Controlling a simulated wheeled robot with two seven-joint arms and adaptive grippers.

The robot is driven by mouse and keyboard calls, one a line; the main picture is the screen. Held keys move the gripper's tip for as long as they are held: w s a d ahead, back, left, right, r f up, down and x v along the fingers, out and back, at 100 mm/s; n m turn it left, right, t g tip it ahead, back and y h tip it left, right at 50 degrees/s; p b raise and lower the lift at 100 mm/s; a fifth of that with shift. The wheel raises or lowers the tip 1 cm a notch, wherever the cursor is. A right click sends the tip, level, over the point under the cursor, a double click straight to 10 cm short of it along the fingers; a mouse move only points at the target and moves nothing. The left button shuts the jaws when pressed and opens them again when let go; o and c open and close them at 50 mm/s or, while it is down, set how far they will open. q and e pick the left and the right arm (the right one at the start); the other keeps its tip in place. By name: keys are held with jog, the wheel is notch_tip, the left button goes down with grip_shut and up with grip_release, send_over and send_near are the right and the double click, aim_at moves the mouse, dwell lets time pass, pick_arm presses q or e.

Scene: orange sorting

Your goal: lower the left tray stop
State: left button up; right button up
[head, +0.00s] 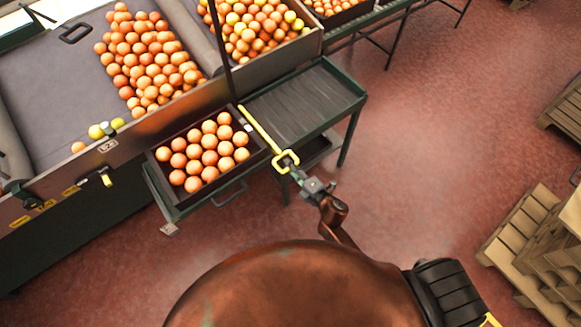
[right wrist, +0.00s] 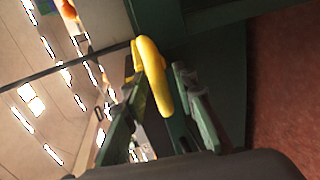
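The tray stop (head: 261,130) is a thin yellow bar with a square loop handle at its near end. It runs between the filled tray and the empty roller bed. My right gripper (head: 292,168) is at the loop handle. In the right wrist view, the yellow handle (right wrist: 152,75) sits between the two dark green fingers of my right gripper (right wrist: 160,85). The fingers stand apart, with a small gap visible on the right side of the handle. Whether the left finger touches it is unclear. My left gripper is not in view.
A dark tray (head: 221,181) of oranges stands left of the bar. The roller bed (head: 305,100) on its right is empty. Sorting bins with many oranges (head: 150,65) lie behind. Wooden pallets (head: 520,230) stand at right; the red floor (head: 420,140) between is clear.

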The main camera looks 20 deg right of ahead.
grip_shut()
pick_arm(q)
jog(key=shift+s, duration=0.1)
pick_arm(e)
jog(key=shift+f, duration=0.1)
dwell(0.3)
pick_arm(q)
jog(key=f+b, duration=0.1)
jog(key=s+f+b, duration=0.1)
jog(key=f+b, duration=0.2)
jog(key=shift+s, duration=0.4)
pick_arm(e)
notch_tip(320, 180, down, 5)
jog(key=shift+s, duration=0.1)
grip_release()
jog(key=shift+f, duration=0.1)
jog(key=shift+o, duration=0.9)
